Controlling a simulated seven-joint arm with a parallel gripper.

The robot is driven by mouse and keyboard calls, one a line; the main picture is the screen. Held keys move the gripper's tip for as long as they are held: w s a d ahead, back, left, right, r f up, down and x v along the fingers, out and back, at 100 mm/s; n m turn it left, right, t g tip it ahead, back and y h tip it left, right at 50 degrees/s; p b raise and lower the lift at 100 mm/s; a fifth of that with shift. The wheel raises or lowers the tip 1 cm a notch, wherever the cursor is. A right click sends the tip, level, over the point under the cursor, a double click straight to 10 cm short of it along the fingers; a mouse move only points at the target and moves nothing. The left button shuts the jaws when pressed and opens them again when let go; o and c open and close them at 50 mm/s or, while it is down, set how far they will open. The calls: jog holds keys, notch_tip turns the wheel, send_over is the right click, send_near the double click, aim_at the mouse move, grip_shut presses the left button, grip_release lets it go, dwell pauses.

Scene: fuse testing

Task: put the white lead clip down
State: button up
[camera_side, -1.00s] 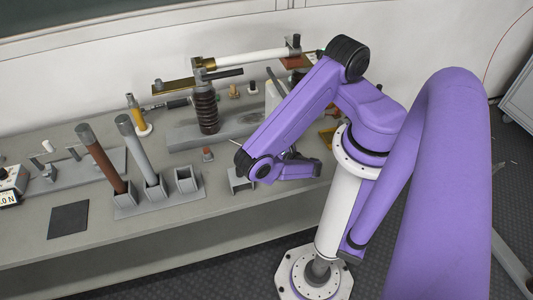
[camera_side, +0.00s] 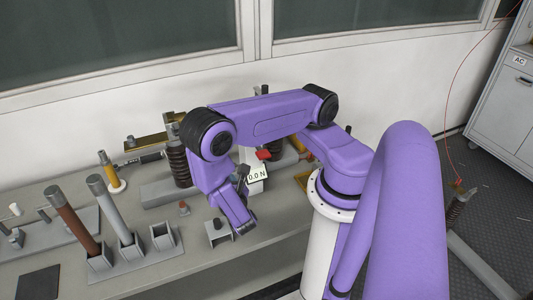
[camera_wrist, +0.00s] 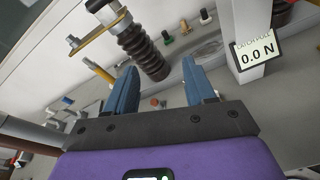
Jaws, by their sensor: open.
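I cannot pick out the white lead clip with certainty in either view. My gripper shows in the wrist view (camera_wrist: 159,85) with its two blue-grey fingers spread wide and nothing between them. Beyond the gap lies the bench top with a small orange-brown piece (camera_wrist: 154,102) on it. In the side view my gripper is seen only in part, above the bench beside the white post with the "0.0 N" display (camera_side: 257,174). That display also shows in the wrist view (camera_wrist: 257,54), right of the fingers. My arm hides part of the bench behind it.
A brown ribbed insulator (camera_wrist: 140,50) stands near the left finger. A brown tube (camera_side: 78,219) and a grey tube (camera_side: 109,206) lean in holders at the left, beside an empty holder (camera_side: 163,236). A dark pad (camera_side: 39,282) lies at the front left.

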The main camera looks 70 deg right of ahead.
jog(key=s+a+r+m+g+y, duration=0.3)
jog(key=s+r+m+g+y, duration=0.2)
jog(key=s+r, duration=0.3)
jog(key=s+a+r+m+g+y, duration=0.3)
jog(key=s+r+m+g+y, duration=0.2)
jog(key=s+r, duration=0.3)
notch_tip(320, 180, up, 3)
jog(key=shift+s+a+r+m+g+y, duration=0.1)
jog(key=shift+s+a+m+g+y, duration=0.25)
jog(key=shift+y, duration=0.25)
